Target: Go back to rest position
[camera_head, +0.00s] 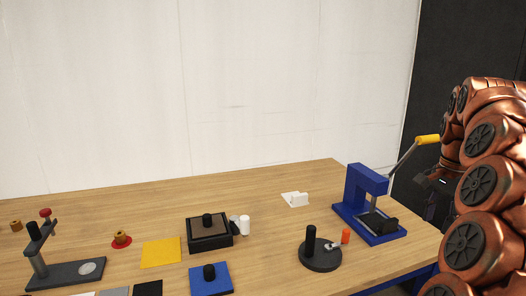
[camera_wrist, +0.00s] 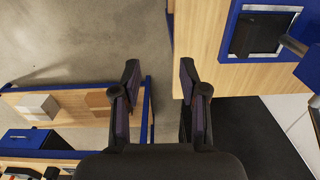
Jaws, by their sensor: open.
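My gripper (camera_wrist: 160,82) is open in the wrist view, with its two dark fingers apart and nothing between them. Below the fingers in that view are bare floor and a table edge. In the head view my copper arm is folded at the right edge, and a dark part of my gripper end (camera_head: 437,182) shows beside it, partly hidden by the arm. It is right of the blue press (camera_head: 358,190), clear of the tabletop. The press lever with a yellow handle (camera_head: 427,139) reaches up towards my arm; whether they touch is unclear.
The wooden table (camera_head: 270,262) holds a round dark base with a post (camera_head: 320,258), a black box (camera_head: 209,234), a blue block (camera_head: 211,280), a yellow square (camera_head: 161,252) and a grey stand (camera_head: 62,274). A lower shelf (camera_wrist: 75,117) shows left in the wrist view.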

